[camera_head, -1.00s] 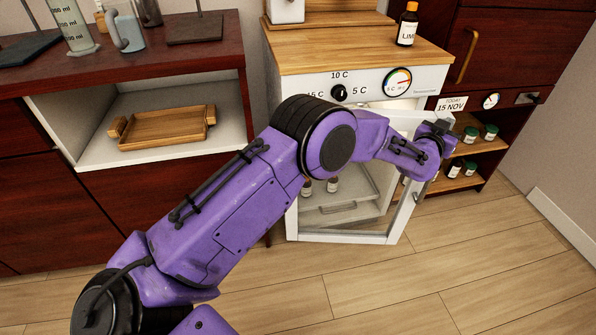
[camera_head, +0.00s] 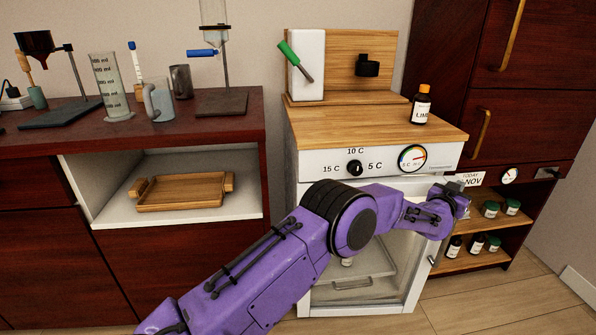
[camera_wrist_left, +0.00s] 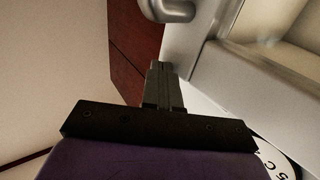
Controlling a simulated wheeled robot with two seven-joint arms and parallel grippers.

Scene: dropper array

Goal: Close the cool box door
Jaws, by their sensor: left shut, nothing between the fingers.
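The cool box (camera_head: 320,163) is a white cabinet with a wooden top, a temperature knob and a dial. Its glass door (camera_head: 419,262) has a white frame and a small handle (camera_head: 432,261) on the right. The door sits close to the front; my arm covers its upper part, so I cannot tell whether it is flush. My left gripper (camera_head: 457,187) is shut and empty at the door's upper right corner. In the left wrist view its closed fingers (camera_wrist_left: 165,84) are beside the pale door frame (camera_wrist_left: 213,40), and the metal handle (camera_wrist_left: 168,8) is above. Contact is unclear.
A brown bottle (camera_head: 421,106) stands on the cool box top. A shelf with several small bottles (camera_head: 475,245) is close on the right. The left counter (camera_head: 180,128) holds glassware, with a wooden tray (camera_head: 180,192) in the niche below. The floor in front is clear.

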